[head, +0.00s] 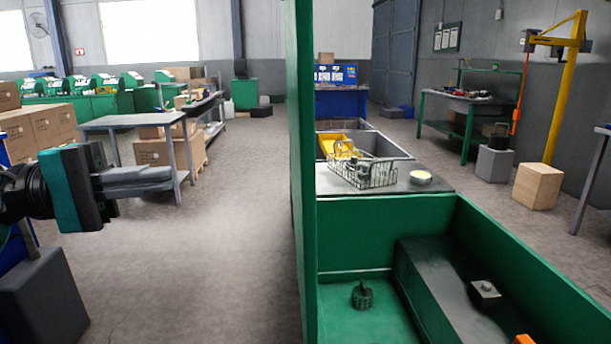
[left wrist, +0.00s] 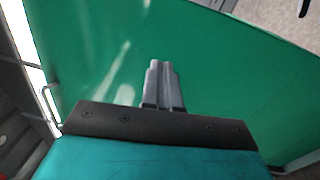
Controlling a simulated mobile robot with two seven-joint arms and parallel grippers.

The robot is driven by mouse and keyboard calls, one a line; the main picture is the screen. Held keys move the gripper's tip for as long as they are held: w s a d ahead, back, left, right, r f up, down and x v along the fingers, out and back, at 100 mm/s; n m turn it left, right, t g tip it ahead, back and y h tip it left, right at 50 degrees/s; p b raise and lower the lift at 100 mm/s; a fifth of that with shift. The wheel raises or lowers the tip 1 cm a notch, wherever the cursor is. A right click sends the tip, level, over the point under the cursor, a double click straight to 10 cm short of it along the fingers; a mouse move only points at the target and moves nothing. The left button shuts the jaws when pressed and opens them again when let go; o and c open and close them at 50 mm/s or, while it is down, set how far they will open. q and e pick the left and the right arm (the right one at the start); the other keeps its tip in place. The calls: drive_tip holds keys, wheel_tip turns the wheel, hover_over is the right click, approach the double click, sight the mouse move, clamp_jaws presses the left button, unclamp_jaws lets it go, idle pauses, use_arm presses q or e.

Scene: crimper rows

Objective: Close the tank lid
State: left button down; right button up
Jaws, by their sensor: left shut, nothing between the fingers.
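The tank lid (head: 302,170) is a green panel standing upright, seen nearly edge-on in the middle of the head view. The open green tank (head: 380,258) lies to its right, with its inside showing. My left gripper (head: 172,173) is on the left side of the lid, fingers pointing right, shut and empty, with a gap to the lid in the head view. In the left wrist view a broad green face, which looks like the lid (left wrist: 225,75), fills most of the picture beyond the shut fingers (left wrist: 163,68). My right gripper is not in view.
A wire basket (head: 363,172) and a round tin (head: 420,177) stand on the grey ledge behind the tank. Inside the tank are a dark block (head: 440,290) and a small dark part (head: 362,295). A grey table (head: 130,121) stands back left. The floor left of the lid is clear.

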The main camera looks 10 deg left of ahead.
use_arm(q)
drive_tip(key=w+d+p, duration=0.1)
drive_tip(key=d+p, duration=0.1)
drive_tip(key=d, duration=0.4)
drive_tip(key=w+d+m+p, duration=0.1)
drive_tip(key=w+d+p, duration=0.1)
drive_tip(key=d, duration=0.5)
drive_tip(key=shift+w+d+r+p, duration=0.2)
drive_tip(key=shift+w+r+p, duration=0.1)
drive_tip(key=shift+p, duration=0.45)
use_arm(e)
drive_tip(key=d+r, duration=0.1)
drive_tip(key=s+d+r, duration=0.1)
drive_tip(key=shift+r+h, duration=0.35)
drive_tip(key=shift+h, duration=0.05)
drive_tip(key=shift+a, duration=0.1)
use_arm(q)
drive_tip(key=shift+w+d+y, duration=0.1)
drive_tip(key=shift+y, duration=0.2)
